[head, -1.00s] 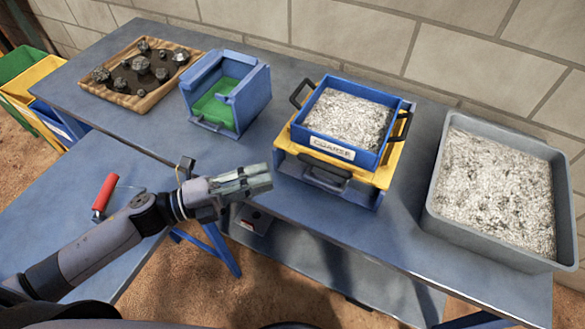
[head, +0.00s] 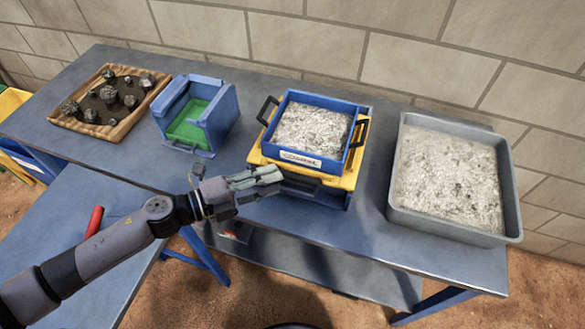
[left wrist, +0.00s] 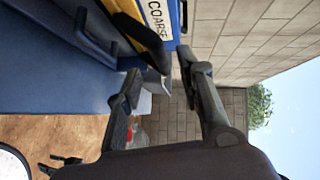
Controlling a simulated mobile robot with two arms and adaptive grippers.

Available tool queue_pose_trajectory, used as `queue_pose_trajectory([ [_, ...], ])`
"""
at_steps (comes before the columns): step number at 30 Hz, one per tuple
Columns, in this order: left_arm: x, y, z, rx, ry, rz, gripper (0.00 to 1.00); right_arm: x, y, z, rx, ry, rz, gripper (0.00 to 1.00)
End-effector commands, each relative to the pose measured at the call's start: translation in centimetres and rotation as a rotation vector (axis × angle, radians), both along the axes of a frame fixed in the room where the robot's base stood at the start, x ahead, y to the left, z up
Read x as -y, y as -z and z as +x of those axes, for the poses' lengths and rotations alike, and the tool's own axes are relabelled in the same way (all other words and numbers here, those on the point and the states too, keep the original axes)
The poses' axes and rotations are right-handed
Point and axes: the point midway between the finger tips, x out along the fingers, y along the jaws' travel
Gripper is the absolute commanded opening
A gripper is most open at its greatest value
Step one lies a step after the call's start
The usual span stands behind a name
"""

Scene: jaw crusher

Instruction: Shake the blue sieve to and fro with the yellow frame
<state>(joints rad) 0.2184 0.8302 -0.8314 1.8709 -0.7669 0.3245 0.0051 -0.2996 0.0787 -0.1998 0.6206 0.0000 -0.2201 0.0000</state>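The blue sieve (head: 335,158), labelled COARSE and full of pale crushed grit, sits on the yellow frame (head: 346,181) on the table. Black handles stand at its left and right sides. A dark handle (head: 302,186) shows at the frame's front, partly behind my left gripper (head: 268,180). That gripper is just in front of the frame's left front corner, with nothing seen in it. In the left wrist view its fingers (left wrist: 158,75) are apart, and the sieve's COARSE label (left wrist: 157,18) is beyond them.
A grey tray of grit (head: 397,205) stands to the right. A blue box with a green inside (head: 222,112) and a wooden tray of rocks (head: 142,118) stand to the left. A red handle (head: 95,221) lies on the lower bench. A block wall runs behind.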

Motion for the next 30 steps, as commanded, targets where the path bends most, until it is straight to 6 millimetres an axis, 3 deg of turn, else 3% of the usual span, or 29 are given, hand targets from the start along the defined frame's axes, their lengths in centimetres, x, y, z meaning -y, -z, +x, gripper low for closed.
queue_pose_trajectory([
  [3, 2.3, -0.1, 1.2, 0.002, -0.001, -0.004, 0.35, 0.0, -1.0, 0.0, 0.0, 0.0, 0.0, 0.39],
  [10, 4.9, 0.6, 2.4, 0.0, 0.0, -0.001, 0.35, 0.0, -1.6, 0.0, 0.0, 0.0, 0.0, 0.39],
  [22, 5.5, 0.9, 2.7, 0.001, 0.0, 0.0, 0.35, 0.0, -1.6, 0.0, -0.001, -0.001, 0.0, 0.39],
  [30, 5.5, 0.9, 2.7, 0.001, 0.0, 0.0, 0.17, 0.1, -1.6, -0.1, -0.001, -0.001, 0.0, 0.39],
])
